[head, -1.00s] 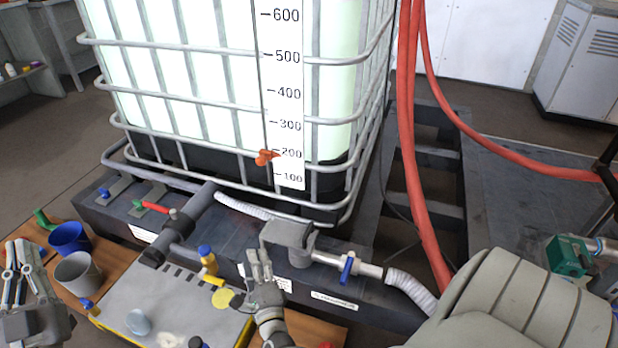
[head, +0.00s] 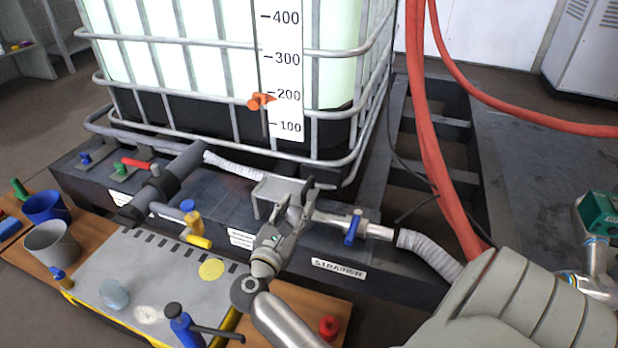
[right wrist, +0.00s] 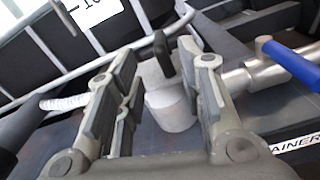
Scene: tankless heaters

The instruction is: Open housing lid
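The strainer housing is a grey cylinder with a flat grey lid (head: 278,188) on top, above the "STRAINER" label in the head view. My right gripper (head: 296,208) reaches up to it from the front and partly covers it. In the right wrist view, the pale cylindrical housing (right wrist: 170,108) stands between and beyond the two spread fingers of the right gripper (right wrist: 165,85). A dark upright piece (right wrist: 162,52) shows at its top. The gripper looks open, with no clear grip on the lid. My left gripper is out of view.
A blue-handled valve (head: 353,228) sits on the pipe right of the housing. The caged tank (head: 230,130) stands behind. Red hoses (head: 436,150) hang at right.

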